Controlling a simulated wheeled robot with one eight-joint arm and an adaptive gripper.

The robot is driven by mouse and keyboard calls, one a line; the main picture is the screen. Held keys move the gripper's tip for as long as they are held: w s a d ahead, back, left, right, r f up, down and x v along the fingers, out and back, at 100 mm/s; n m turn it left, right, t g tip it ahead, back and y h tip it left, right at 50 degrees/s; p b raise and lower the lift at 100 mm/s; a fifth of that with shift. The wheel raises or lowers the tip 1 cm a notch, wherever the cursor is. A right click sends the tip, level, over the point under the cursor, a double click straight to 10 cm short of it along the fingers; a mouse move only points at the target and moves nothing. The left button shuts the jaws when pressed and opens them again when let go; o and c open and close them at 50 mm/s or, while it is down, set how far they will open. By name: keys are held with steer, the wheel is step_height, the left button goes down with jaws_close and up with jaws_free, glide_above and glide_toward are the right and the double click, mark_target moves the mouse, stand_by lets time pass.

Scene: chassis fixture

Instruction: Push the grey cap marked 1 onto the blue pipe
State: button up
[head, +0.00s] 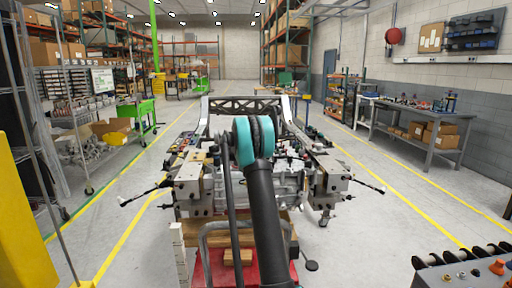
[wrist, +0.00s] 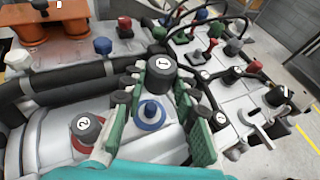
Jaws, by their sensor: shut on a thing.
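The grey cap marked 1 (wrist: 162,82) is dark, with a white disc on its top, in the upper middle of the wrist view. My gripper (wrist: 158,79) has green fingers, and their tips are closed on either side of this cap. The blue pipe (wrist: 150,115) shows between the fingers, lower in the picture than the cap, with a blue ring around its base. The cap appears apart from the pipe; the exact gap cannot be told. In the head view my arm hides the fingers, cap and pipe.
Another cap marked 2 (wrist: 87,128) stands left of the fingers. More marked fittings (wrist: 220,118) stand close on the right. Black hoses and coloured knobs crowd behind. The chassis fixture (head: 195,190) fills the middle of the head view, with open floor on both sides.

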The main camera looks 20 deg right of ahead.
steer(key=shift+f, duration=2.1)
steer(key=shift+s+a, duration=0.15)
steer(key=shift+f, duration=1.25)
steer(key=shift+f, duration=0.5)
steer(key=o, duration=0.9)
